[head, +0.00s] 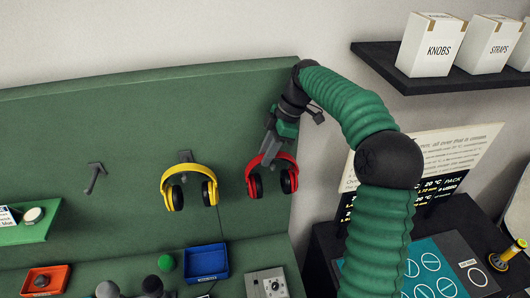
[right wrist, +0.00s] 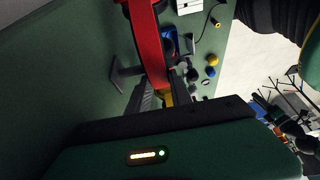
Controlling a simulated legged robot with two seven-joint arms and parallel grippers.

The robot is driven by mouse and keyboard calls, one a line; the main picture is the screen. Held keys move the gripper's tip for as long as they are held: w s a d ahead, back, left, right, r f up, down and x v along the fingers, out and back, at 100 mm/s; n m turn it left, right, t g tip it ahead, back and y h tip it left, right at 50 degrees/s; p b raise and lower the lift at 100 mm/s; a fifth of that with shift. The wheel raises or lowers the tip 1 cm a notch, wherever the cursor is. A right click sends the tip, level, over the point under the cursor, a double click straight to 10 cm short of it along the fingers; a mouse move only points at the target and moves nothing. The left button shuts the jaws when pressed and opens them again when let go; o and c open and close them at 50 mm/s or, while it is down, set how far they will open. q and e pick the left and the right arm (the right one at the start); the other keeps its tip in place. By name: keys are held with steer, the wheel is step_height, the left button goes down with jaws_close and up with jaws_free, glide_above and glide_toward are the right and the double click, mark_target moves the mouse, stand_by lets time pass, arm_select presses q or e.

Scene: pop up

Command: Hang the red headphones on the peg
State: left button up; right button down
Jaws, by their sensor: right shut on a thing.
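The red headphones (head: 284,158) hang with band up and dark ear cups down, near the right end of the green board. My right gripper (head: 268,150) is shut on the band from above. In the right wrist view, the red band (right wrist: 150,45) runs up from between the fingers (right wrist: 164,93). An empty grey peg (head: 95,178) sticks out of the board at left. In the right wrist view a grey peg (right wrist: 125,76) stands beside the band, apart from it in the picture. Whether a peg is behind the headphones in the head view is hidden. My left gripper is out of view.
Yellow headphones (head: 190,170) hang on a peg left of the red ones. Below are a blue tray (head: 206,262), an orange tray (head: 45,279) and a grey box (head: 268,283). A dark shelf (head: 430,78) with white boxes is at upper right. Bare board lies between the pegs.

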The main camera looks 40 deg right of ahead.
steer(key=c, duration=1.6)
jaws_free()
steer(key=o, duration=0.5)
steer(key=shift+w+a, duration=0.15)
steer(key=shift+a, duration=0.2)
steer(key=shift+a+r, duration=0.1)
steer(key=shift+a, duration=0.05)
steer(key=v, duration=0.8)
steer(key=shift+w+d, duration=0.1)
steer(key=shift+d, duration=0.15)
arm_select(q)
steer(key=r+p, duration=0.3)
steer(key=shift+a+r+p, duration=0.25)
steer(key=shift+p, duration=0.05)
arm_select(e)
steer(key=v, duration=0.8)
steer(key=shift+r, duration=0.4)
